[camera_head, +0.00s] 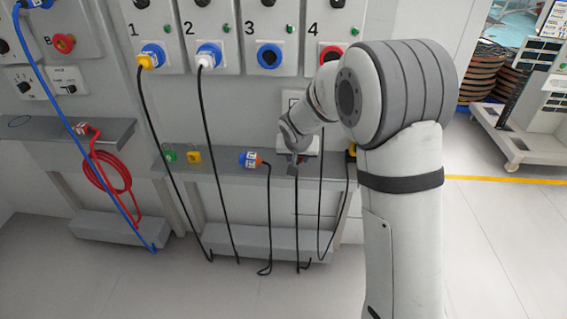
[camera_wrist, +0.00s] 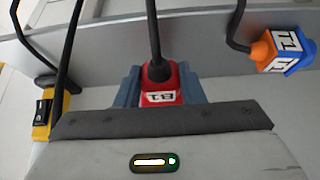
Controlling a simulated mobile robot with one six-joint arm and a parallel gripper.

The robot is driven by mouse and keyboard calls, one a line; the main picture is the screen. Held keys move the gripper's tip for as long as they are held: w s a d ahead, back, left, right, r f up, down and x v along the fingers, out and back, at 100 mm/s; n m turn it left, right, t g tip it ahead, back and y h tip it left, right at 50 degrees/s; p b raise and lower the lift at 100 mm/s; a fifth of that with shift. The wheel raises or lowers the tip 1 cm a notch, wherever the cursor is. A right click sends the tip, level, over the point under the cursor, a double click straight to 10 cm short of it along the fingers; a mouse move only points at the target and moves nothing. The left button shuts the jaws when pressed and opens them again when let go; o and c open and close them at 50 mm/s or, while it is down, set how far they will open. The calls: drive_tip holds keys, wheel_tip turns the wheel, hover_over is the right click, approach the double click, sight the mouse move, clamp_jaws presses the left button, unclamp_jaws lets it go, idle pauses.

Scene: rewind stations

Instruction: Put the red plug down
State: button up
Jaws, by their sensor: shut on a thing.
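The red plug (camera_wrist: 160,88), with a white label and a black cable, sits between the blue-grey fingers of my gripper (camera_wrist: 160,90) in the wrist view. My gripper is shut on it. In the head view my gripper (camera_head: 294,158) is at the grey shelf (camera_head: 220,168) below station 4, and the plug is mostly hidden. I cannot tell whether the plug touches the shelf.
A blue and orange plug (camera_head: 250,159) rests on the shelf to the left; it also shows in the wrist view (camera_wrist: 283,50). Green (camera_head: 169,156) and yellow (camera_head: 194,156) padlocks stand farther left. A yellow and black item (camera_wrist: 46,112) is near my gripper. Several black cables hang down.

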wheel_tip(320, 180, down, 2)
drive_tip(key=shift+w+f, duration=0.1)
drive_tip(key=shift+w, duration=0.1)
drive_tip(key=shift+f+b, duration=0.15)
drive_tip(key=shift+b, duration=0.25)
drive_tip(key=o, duration=1.1)
drive_tip(key=shift+r+p, duration=0.4)
drive_tip(key=p+v, duration=0.2)
drive_tip(key=v, duration=0.9)
drive_tip(key=shift+s+d+r, duration=0.1)
drive_tip(key=shift+s+r, duration=0.2)
drive_tip(key=shift+s, duration=0.05)
